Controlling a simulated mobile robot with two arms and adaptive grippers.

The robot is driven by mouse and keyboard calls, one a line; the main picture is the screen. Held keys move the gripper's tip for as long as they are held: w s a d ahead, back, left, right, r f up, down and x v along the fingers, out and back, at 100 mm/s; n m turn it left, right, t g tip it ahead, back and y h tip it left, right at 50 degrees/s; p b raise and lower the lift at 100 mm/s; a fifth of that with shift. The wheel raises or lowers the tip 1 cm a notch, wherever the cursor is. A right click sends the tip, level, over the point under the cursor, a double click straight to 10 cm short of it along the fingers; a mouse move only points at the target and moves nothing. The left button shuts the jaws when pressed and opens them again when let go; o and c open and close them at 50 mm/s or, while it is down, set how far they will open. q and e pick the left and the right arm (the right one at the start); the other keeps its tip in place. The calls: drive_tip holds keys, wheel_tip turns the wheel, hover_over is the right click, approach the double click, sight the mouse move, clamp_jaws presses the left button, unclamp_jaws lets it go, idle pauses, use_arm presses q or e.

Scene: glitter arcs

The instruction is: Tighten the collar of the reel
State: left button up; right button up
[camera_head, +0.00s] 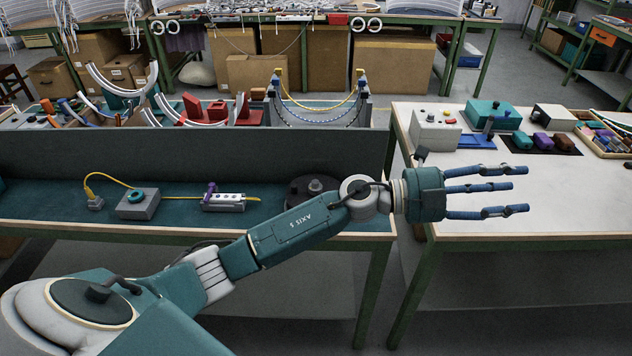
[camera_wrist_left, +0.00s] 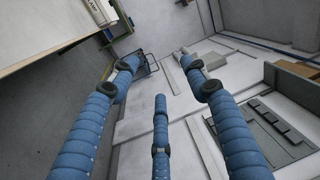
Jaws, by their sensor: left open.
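A dark round disc with a raised knob in its middle (camera_head: 312,186) sits on the teal bench top behind my left forearm. It may be the reel with its collar, but I cannot tell for certain, and its front is partly hidden by the arm. My left gripper (camera_head: 508,187) is to the right of it, over the near part of the white right-hand table. Its three blue fingers are straight, spread and empty, pointing right. In the left wrist view, the open fingers (camera_wrist_left: 158,78) have nothing between them. My right gripper is not in view.
On the teal bench (camera_head: 60,208) stand a grey box with a teal ring (camera_head: 138,203) and a small silver block with a purple knob (camera_head: 223,202) on a yellow cable. A teal device (camera_head: 493,115) and a beige box (camera_head: 435,131) stand farther back on the white table (camera_head: 480,226).

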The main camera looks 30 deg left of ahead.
use_arm(q)
wheel_tip(320, 180, down, 3)
drive_tip(key=m+g+y, duration=0.1)
drive_tip(key=m+g, duration=0.3)
drive_tip(key=n+g+y, duration=0.2)
drive_tip(key=g+y, duration=0.4)
drive_tip(key=y, duration=1)
hover_over(315, 186)
wheel_tip(315, 186, down, 3)
wheel_tip(315, 186, down, 10)
drive_tip(key=shift+f+p, duration=0.1)
drive_tip(key=shift+p, duration=0.55)
drive_tip(key=shift+c, duration=0.5)
drive_tip(key=c, duration=1.1)
